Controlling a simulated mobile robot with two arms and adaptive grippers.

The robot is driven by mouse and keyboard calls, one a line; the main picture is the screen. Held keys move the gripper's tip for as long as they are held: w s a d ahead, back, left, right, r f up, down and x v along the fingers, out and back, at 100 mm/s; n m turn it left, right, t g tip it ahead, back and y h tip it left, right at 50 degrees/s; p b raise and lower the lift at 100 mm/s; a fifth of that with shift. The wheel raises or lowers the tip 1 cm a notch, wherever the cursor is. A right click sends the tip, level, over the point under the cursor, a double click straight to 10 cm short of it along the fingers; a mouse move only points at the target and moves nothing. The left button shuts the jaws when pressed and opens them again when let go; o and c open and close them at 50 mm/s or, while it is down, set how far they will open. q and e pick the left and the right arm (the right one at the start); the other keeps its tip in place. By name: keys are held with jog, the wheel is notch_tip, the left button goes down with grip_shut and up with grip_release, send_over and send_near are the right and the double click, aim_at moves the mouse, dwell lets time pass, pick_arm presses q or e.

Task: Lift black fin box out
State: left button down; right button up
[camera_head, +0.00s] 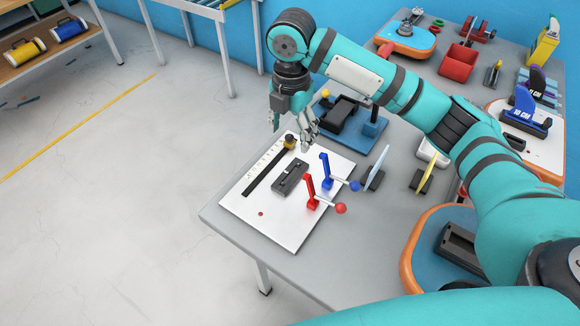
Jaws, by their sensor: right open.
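A dark fin box (290,177), a small slotted block, lies on a white board (265,228) at the table's front left. It sits between a black strip with scale marks and the two clamps. Another dark slotted box (462,247) sits on a blue, orange-edged board at the lower right, partly cut off by my arm. My right gripper (294,128) is open and empty, pointing down above the back of the white board. It is apart from the near fin box. My left gripper is not in view.
A red clamp (310,188) and a blue clamp (326,170) with ball-ended levers stand right of the near box. A blue fixture (360,134) lies beyond. The board's front is mostly clear.

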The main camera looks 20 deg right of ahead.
send_over(292, 174)
notch_tip(292, 174, down, 6)
notch_tip(292, 174, down, 3)
jog(key=shift+s+a+f+p, duration=0.1)
jog(key=shift+f+p, duration=0.1)
jog(key=shift+p, duration=0.4)
jog(key=shift+f, duration=0.35)
notch_tip(292, 174, down, 4)
jog(key=shift+r+p, duration=0.15)
jog(key=shift+p, duration=0.5)
jog(key=shift+f, duration=0.35)
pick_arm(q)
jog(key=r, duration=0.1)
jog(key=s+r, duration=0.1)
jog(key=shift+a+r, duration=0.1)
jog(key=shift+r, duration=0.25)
pick_arm(e)
jog(key=c, duration=1.3)
